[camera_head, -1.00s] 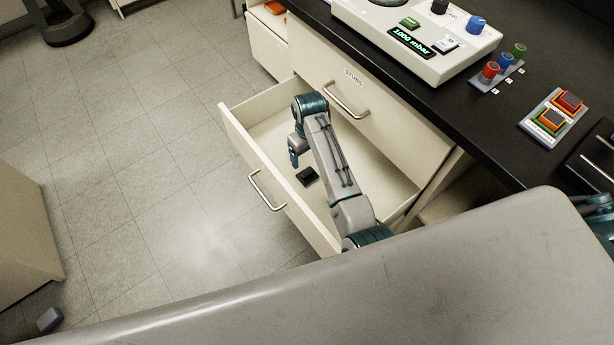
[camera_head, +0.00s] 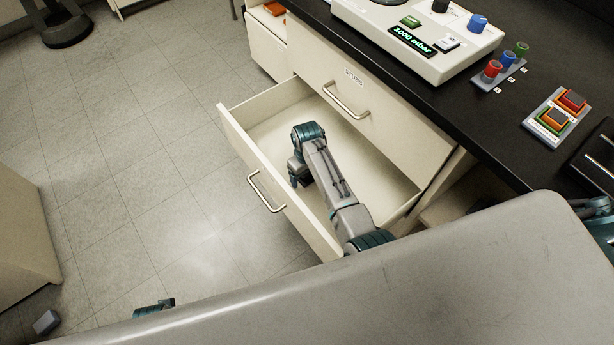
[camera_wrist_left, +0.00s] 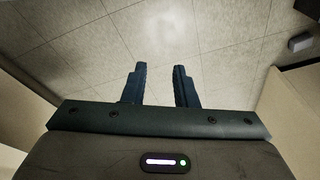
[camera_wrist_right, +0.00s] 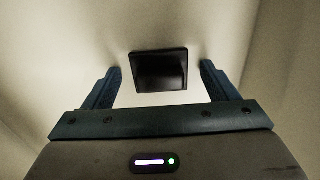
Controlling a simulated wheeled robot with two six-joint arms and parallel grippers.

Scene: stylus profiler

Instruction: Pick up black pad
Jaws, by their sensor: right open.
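The black pad (camera_wrist_right: 159,72) lies on the floor of the open drawer (camera_head: 272,127). In the right wrist view it sits between the two fingers of my right gripper (camera_wrist_right: 160,69), with a gap on both sides. In the head view my right arm hides the pad. My right gripper (camera_head: 296,180) is open and points down inside the drawer, near its front wall. My left gripper (camera_wrist_left: 160,78) is empty, its fingers apart, above the bare tiled floor.
The drawer's front panel with its handle (camera_head: 266,192) stands close beside my right gripper. The cabinet face with a second handle (camera_head: 346,101) rises behind. A black counter (camera_head: 440,105) carries a white instrument (camera_head: 430,68), coloured knobs and a tray of coloured blocks (camera_head: 560,112).

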